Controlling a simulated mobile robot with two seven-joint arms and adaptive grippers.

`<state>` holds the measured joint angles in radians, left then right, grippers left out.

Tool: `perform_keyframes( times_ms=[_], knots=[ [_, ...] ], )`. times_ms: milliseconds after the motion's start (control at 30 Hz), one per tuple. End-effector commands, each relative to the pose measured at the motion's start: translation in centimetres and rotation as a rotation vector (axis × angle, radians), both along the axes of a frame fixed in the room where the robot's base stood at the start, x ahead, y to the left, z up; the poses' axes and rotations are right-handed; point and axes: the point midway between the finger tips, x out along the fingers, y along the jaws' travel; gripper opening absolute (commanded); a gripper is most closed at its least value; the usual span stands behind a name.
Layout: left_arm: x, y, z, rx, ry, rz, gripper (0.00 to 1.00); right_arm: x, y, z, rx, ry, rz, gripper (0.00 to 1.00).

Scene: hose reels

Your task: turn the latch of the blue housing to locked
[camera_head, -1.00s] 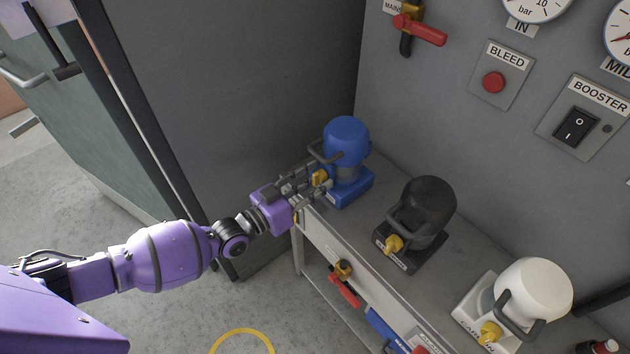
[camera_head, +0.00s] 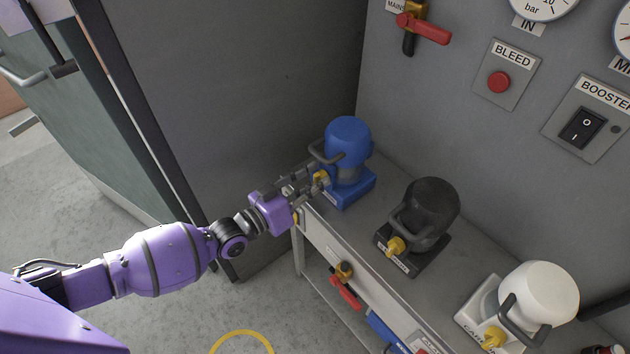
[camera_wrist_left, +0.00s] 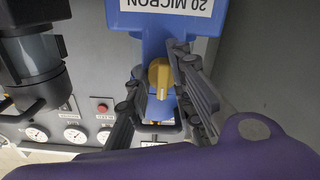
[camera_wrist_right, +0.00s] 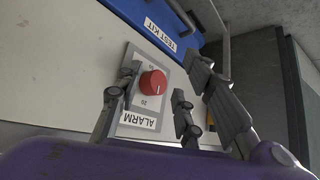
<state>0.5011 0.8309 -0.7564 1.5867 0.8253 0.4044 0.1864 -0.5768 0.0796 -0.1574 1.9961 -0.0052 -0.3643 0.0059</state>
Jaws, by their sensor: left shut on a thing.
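The blue housing (camera_head: 348,145) stands at the far end of the bench, its grey handle on the near side. Its yellow latch (camera_head: 320,178) sits low on the front, and shows upright in the left wrist view (camera_wrist_left: 158,78), below the "20 MICRON" label. My left gripper (camera_head: 314,184) is at the latch, shut on it, with fingers on both sides. The fingers partly hide the latch in the head view. My right gripper (camera_wrist_right: 160,80) shows only in its wrist view, fingers apart, in front of a red alarm knob (camera_wrist_right: 153,82); contact is not clear.
A black housing (camera_head: 430,205) and a white housing (camera_head: 540,292) stand along the bench (camera_head: 375,225). A grey wall rises behind with a red-handled valve (camera_head: 425,28) and a booster switch (camera_head: 581,128). A blue test kit (camera_wrist_right: 178,18) is near the alarm knob.

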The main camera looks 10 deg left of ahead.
Motion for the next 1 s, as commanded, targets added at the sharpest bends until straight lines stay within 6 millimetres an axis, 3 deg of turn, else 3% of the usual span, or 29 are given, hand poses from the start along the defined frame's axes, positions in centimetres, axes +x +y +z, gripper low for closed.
perform_keyframes(
  times_ms=[100, 133, 200, 567, 1000],
  knots=[
    [-0.4, -0.5, -0.2, -0.006, 0.006, -0.008, 0.0, 0.3, 0.0, 0.1, 0.001, -0.005, -0.001, 0.35],
    [-0.4, -0.5, -0.2, -0.005, 0.006, -0.008, 0.25, 0.3, 0.1, 0.1, 0.001, -0.006, -0.001, 0.35],
    [-0.4, -0.5, -0.2, -0.004, 0.006, -0.008, 0.34, 0.5, 0.1, 0.2, 0.002, -0.008, -0.001, 0.35],
    [-0.6, 0.1, -0.2, -0.001, 0.004, -0.004, 0.34, 0.0, 0.0, -0.2, -0.001, 0.004, 0.001, 0.35],
    [-7.4, 5.1, -0.2, 0.001, 0.006, -0.006, 0.34, 0.1, 0.0, -0.1, 0.001, 0.001, -0.001, 0.35]
  ],
)
